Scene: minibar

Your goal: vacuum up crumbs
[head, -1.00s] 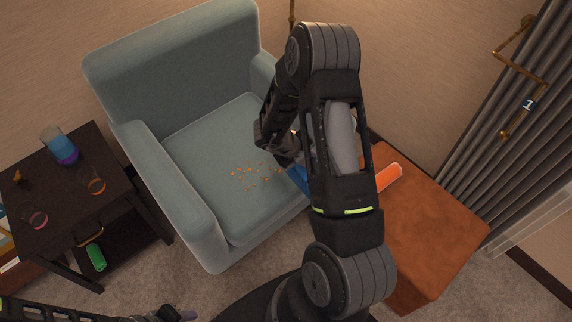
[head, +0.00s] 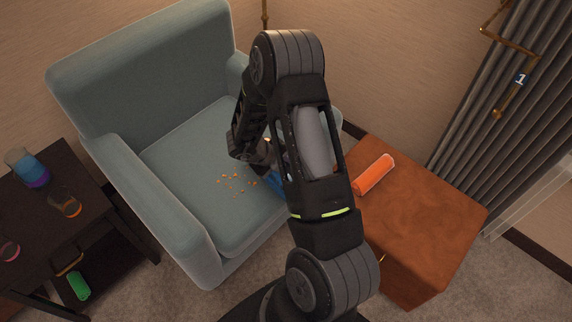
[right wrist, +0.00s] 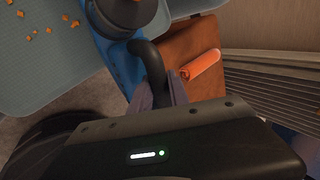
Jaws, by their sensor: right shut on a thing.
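Orange crumbs (head: 237,180) lie scattered on the seat of the blue-grey armchair (head: 190,150); some also show at the top left of the right wrist view (right wrist: 40,22). A blue handheld vacuum (head: 277,182) with a dark round part and black handle is over the seat's right side, beside the crumbs. My right gripper (right wrist: 160,92) is shut on the vacuum's black handle. In the head view my right arm hides most of the vacuum and the gripper's fingers. The vacuum's front end is out of sight in the wrist view. My left gripper is not in view.
A brown ottoman (head: 425,225) with an orange cylinder (head: 373,174) on it stands right of the chair. A dark side table (head: 90,215) with glasses stands left, a green cylinder (head: 78,286) on its lower shelf. The chair's armrests rise beside the seat.

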